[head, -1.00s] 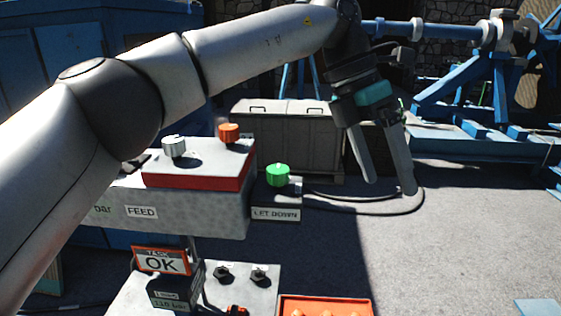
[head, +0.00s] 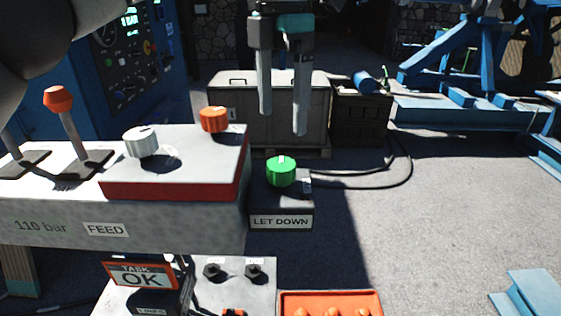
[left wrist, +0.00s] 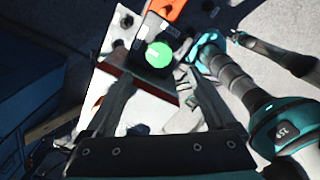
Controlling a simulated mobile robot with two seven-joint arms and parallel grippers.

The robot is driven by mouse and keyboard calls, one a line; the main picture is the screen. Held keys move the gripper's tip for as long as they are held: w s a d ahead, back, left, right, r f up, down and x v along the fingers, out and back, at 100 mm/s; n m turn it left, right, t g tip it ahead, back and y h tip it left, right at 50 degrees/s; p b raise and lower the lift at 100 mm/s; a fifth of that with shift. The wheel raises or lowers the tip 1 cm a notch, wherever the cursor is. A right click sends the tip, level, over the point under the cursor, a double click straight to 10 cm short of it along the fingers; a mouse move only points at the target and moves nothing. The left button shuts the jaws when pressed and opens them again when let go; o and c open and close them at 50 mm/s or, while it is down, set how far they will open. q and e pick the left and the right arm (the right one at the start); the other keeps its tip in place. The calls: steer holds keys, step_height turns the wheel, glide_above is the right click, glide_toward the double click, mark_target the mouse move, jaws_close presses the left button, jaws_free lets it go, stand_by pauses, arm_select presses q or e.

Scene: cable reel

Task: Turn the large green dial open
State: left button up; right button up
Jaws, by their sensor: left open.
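The large green dial (head: 281,172) sits on a dark box marked LET DOWN (head: 281,209), right of the control console. A short light mark shows on its top. My left gripper (head: 282,122) is open and empty, pointing down above the dial, apart from it in the head view. In the left wrist view the dial (left wrist: 158,55) lies ahead of the two spread fingers (left wrist: 154,78). My right gripper cannot be made out for certain; an arm with teal bands shows at the right of the left wrist view.
The grey console (head: 60,215) carries a white knob (head: 140,141), an orange knob (head: 214,119) and a red-topped lever (head: 58,99). An orange tray (head: 330,297) is below. A grey chest (head: 300,95) stands behind. Open floor lies to the right.

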mark_target(281, 163)
arm_select(q)
step_height(281, 163, down, 8)
steer(key=shift+b, duration=0.45)
steer(key=shift+w+f, duration=0.1)
steer(key=shift+f, duration=0.4)
arm_select(e)
steer(key=shift+w+f, duration=0.6)
steer(key=shift+w, duration=0.3)
arm_select(q)
steer(key=c, duration=1.4)
arm_select(e)
steer(key=shift+s+a, duration=0.15)
